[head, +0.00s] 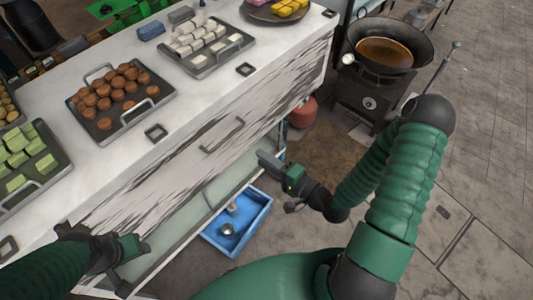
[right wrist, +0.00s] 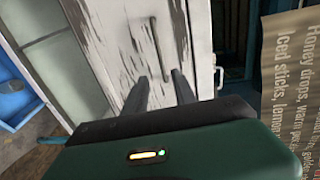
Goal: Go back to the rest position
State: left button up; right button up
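My right gripper (head: 266,161) hangs in front of the white counter (head: 180,180), low and right of its metal handle (head: 223,137). In the right wrist view its two fingers (right wrist: 159,76) are apart with nothing between them, pointing toward the worn white panel and the handle (right wrist: 155,38). My left gripper (head: 138,248) is at the lower left, close to the counter front. Its fingers are too foreshortened to tell whether they are open, and I see no object at it.
Trays of brown sweets (head: 119,92), white cubes (head: 204,40) and green cubes (head: 24,156) stand on the counter. A wok (head: 386,50) with brown liquid sits on a dark stove (head: 368,97). A blue tray (head: 259,222) with metal items is low beside the counter. Paving at right is open.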

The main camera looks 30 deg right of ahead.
jog(key=shift+s, duration=0.35)
jog(key=shift+f, duration=0.1)
